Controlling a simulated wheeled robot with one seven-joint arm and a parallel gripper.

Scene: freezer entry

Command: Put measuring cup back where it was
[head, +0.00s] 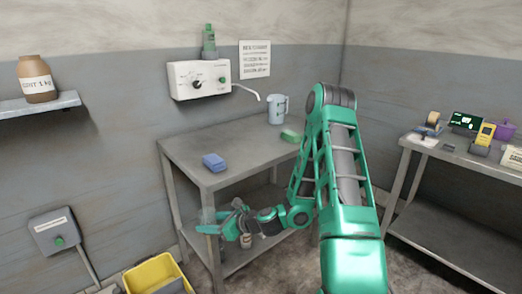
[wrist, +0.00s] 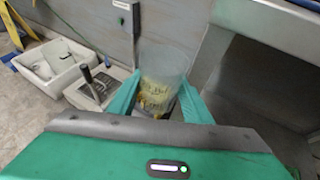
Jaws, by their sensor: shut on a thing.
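My gripper (head: 212,228) is shut on a clear, see-through cup, the measuring cup (wrist: 164,68). In the wrist view both green fingers (wrist: 158,98) stand at its two sides, and yellow shows through or inside it; I cannot tell which. In the head view the cup (head: 208,214) is faint, in front of the left front leg of the steel table (head: 230,178), below the tabletop edge. It appears held in the air.
A wall dispenser (head: 199,78) hangs above. A yellow bucket (head: 157,275) is on the floor. Another table (head: 460,155) at right holds several items. The front middle tabletop is clear.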

